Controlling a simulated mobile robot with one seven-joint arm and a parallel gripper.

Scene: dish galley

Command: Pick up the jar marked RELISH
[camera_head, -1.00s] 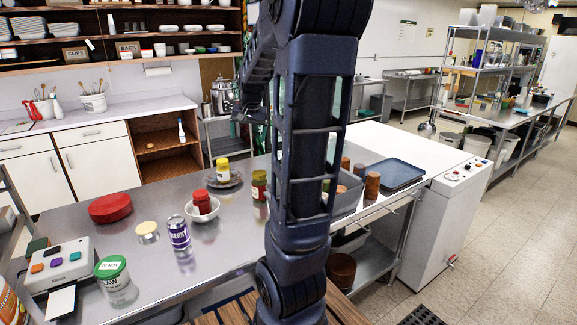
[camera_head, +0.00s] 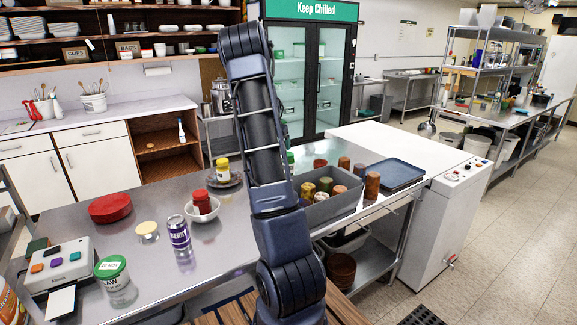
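No label reading RELISH is legible. A yellow-lidded jar (camera_head: 222,170) stands on a dish at the back of the steel counter (camera_head: 135,255). A red-lidded jar (camera_head: 201,202) sits in a white bowl (camera_head: 203,214). A white tub with a green lid (camera_head: 114,278) stands at the front left; its label is only partly readable. A reddish-brown jar with a pale label, seen earlier right of the bowl, is hidden behind my arm now. My arm rises through the middle of the view; my gripper does not show.
A purple can (camera_head: 179,235), a red round container (camera_head: 110,208) and a keypad device (camera_head: 60,265) stand on the counter's left. A grey bin (camera_head: 333,208) with several cups and a blue tray (camera_head: 394,174) are at right. A glass-door cooler (camera_head: 312,75) stands behind.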

